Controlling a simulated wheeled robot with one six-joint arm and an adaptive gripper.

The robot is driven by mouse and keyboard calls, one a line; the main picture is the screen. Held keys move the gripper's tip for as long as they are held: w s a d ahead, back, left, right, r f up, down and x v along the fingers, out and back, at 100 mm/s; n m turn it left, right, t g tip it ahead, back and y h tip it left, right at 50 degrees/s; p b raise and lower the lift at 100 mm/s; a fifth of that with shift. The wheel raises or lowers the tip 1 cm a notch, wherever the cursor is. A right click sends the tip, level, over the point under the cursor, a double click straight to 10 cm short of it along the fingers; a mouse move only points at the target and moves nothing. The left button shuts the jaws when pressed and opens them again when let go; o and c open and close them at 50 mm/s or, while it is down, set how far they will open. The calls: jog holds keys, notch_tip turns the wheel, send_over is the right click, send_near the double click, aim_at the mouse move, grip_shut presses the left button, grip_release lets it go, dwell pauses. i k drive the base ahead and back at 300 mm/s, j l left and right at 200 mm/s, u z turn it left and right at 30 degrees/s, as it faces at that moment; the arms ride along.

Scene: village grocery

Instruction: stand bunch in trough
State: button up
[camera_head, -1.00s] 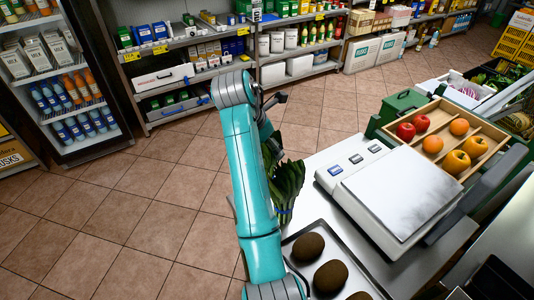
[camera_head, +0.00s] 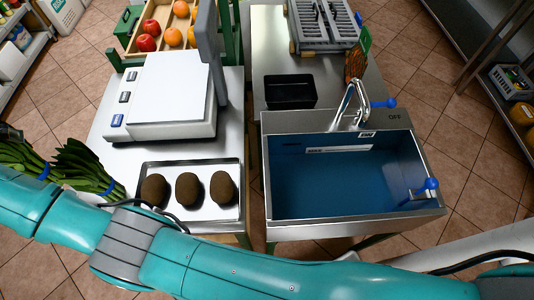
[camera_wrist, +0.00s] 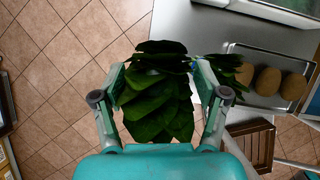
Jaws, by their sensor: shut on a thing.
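My gripper (camera_wrist: 157,78) is shut on a leafy green bunch (camera_wrist: 157,105), its fingers on either side of the leaves. In the head view a bunch with a blue band (camera_head: 22,160) shows at the left edge, beside the dark end of my arm; most of the gripper is out of frame there. A second banded bunch (camera_head: 88,168) lies close to its right, by the counter's left edge. The blue-lined basin (camera_head: 340,185), the likely trough, is at the right with a tap at its back. No bunch is seen in it.
A metal tray with several brown round items (camera_head: 188,188) and a white scale (camera_head: 160,90) are on the left counter. A black bin (camera_head: 290,92) and a grey crate (camera_head: 322,30) are behind the basin. My arm crosses the front.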

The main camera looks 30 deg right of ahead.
aim_at(289, 201)
jog(key=k+l, duration=0.1)
jog(key=l, duration=0.25)
jog(key=k+l, duration=0.15)
jog(key=l, duration=0.15)
jog(key=k+l+u, duration=0.1)
jog(key=l, duration=0.25)
jog(key=k+l, duration=0.1)
jog(key=l, duration=0.2)
jog(key=k+l, duration=0.1)
jog(key=l, duration=0.6)
jog(key=k+l+z, duration=0.15)
jog(key=l, duration=0.5)
jog(key=i, duration=0.05)
